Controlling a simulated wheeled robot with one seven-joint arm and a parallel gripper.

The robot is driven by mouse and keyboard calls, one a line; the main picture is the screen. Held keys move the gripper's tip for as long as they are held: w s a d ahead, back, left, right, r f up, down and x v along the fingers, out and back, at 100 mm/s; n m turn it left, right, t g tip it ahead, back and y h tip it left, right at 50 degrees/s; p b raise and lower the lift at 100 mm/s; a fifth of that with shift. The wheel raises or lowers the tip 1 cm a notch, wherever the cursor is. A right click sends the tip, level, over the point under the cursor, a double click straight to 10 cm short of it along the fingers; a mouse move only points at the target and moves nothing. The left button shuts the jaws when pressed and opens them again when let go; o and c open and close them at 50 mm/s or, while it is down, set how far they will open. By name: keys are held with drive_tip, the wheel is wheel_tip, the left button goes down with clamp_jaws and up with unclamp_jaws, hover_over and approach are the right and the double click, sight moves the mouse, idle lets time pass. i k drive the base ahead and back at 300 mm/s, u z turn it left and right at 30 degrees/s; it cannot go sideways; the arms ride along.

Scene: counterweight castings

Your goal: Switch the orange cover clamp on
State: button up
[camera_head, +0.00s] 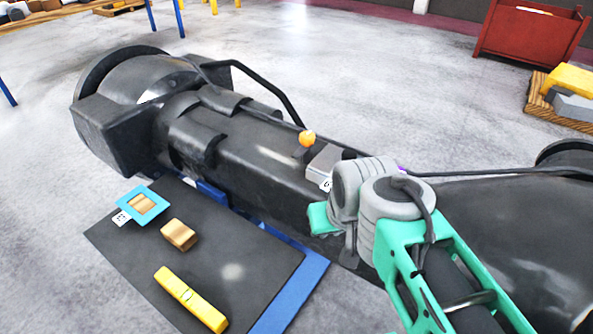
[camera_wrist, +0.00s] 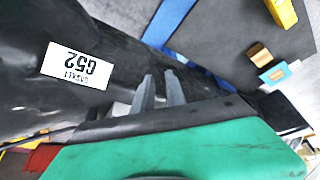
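The orange cover clamp (camera_head: 307,139) shows in the head view as a round orange knob on a short dark stem, on top of the long black casting (camera_head: 255,165). The stem looks roughly upright. My gripper, at the end of the green and grey arm, is right of and nearer than the clamp, over the casting's near side; its fingers are hidden in the head view. In the wrist view my gripper (camera_wrist: 159,80) shows two grey fingers with a narrow gap and nothing between them. The clamp does not show in the wrist view.
A grey box (camera_head: 325,163) sits right of the clamp. A black cable (camera_head: 480,172) runs along the casting. A dark mat (camera_head: 210,265) holds wooden blocks, a blue frame and a yellow bar (camera_head: 190,298). A white label (camera_wrist: 77,66) is on a black surface. A red bin (camera_head: 530,30) stands behind.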

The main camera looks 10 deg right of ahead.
sight(306, 138)
drive_tip(key=u, duration=1.25)
drive_tip(key=k, duration=1.3)
drive_tip(key=z, duration=0.5)
drive_tip(key=i, duration=1.65)
